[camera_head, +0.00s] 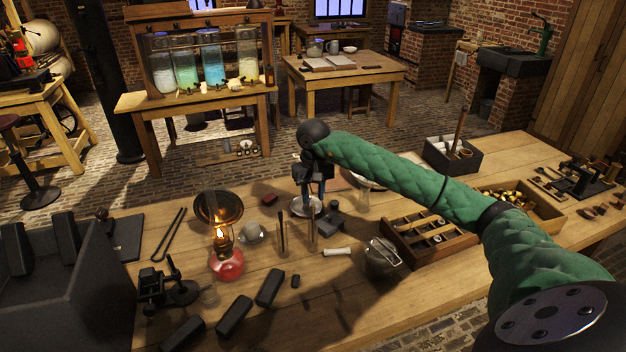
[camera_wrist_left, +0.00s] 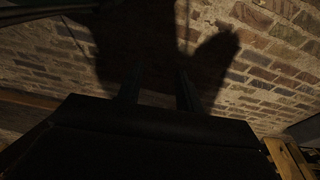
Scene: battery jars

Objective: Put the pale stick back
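A short pale stick (camera_head: 337,251) lies on the workbench in the head view, left of the round metal pot. A dark divided box (camera_head: 447,167) at the back right holds white pieces and an upright brown rod. My right gripper (camera_head: 313,197) points down over the bench, behind and left of the pale stick and apart from it. Its fingers look apart, with nothing clearly held; the detail is small and dark. My left gripper (camera_wrist_left: 158,90) shows only in the left wrist view. Its two dark fingers are apart and empty against a brick surface.
A lit oil lamp (camera_head: 225,258) stands at the left of the workbench. Two thin upright pieces (camera_head: 283,235) stand near the middle. The metal pot (camera_head: 383,257) and a wooden compartment tray (camera_head: 432,243) are to the right. Several dark blocks lie in front.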

